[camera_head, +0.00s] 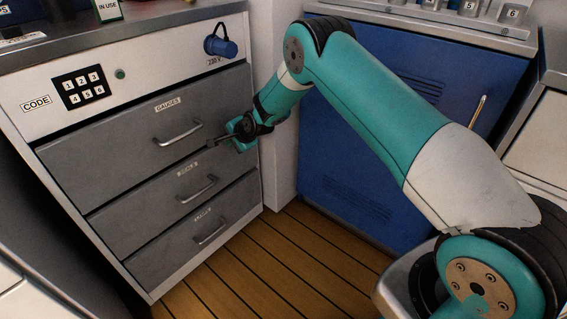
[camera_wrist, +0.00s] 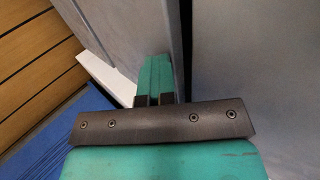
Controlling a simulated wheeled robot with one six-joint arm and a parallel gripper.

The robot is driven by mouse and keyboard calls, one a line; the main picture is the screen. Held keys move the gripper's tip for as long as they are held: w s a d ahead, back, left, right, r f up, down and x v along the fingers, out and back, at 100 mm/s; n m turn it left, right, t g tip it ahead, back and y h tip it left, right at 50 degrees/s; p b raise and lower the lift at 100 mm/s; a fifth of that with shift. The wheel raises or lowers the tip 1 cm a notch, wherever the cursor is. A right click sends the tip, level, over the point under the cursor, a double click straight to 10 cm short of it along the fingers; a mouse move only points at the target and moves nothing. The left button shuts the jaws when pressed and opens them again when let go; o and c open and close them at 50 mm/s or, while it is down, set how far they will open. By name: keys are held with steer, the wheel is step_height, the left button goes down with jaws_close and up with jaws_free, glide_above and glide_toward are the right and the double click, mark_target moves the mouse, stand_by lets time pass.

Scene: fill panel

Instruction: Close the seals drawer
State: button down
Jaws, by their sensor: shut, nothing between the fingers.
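A grey cabinet with three stacked drawers stands at the left in the head view. The top drawer (camera_head: 115,151) is labelled GAUGES. The labels on the middle drawer (camera_head: 140,205) and bottom drawer (camera_head: 165,248) are too blurred to read surely, so I cannot tell which is the seals drawer. All three fronts look flush or nearly so. My gripper (camera_head: 213,142) is shut and empty, close to the fronts near the seam between the top and middle drawers. In the wrist view the gripper (camera_wrist: 154,85) is beside grey panels with a dark seam; contact is unclear.
A blue cabinet (camera_head: 350,150) stands to the right. The wooden floor (camera_head: 270,265) in front is clear.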

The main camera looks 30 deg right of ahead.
steer(key=s+d+f+p+v, duration=0.15)
steer(key=p+v, duration=0.25)
steer(key=v, duration=0.9)
steer(key=s+a+r+n+g+y, duration=0.1)
steer(key=s+a+r+n+g, duration=0.1)
steer(key=s+a+r+n, duration=0.45)
steer(key=s+a+r+n+g+y, duration=0.1)
steer(key=s+a+r+n+g, duration=0.15)
steer(key=s+r, duration=0.6)
steer(key=s+r+n+g, duration=0.1)
steer(key=s+r+n, duration=0.25)
steer(key=s, duration=0.45)
steer(key=s+r+n+g+h, duration=0.15)
steer(key=s+n, duration=0.25)
steer(key=s, duration=0.5)
steer(key=s+r+n+g, duration=0.2)
steer(key=s+r+n, duration=0.2)
steer(key=s, duration=0.4)
step_height(320, 180, up, 26)
steer(key=p, duration=2.6)
steer(key=shift+w+a+r+p, duration=0.15)
steer(key=shift+w+p, duration=0.15)
steer(key=shift+p, duration=0.05)
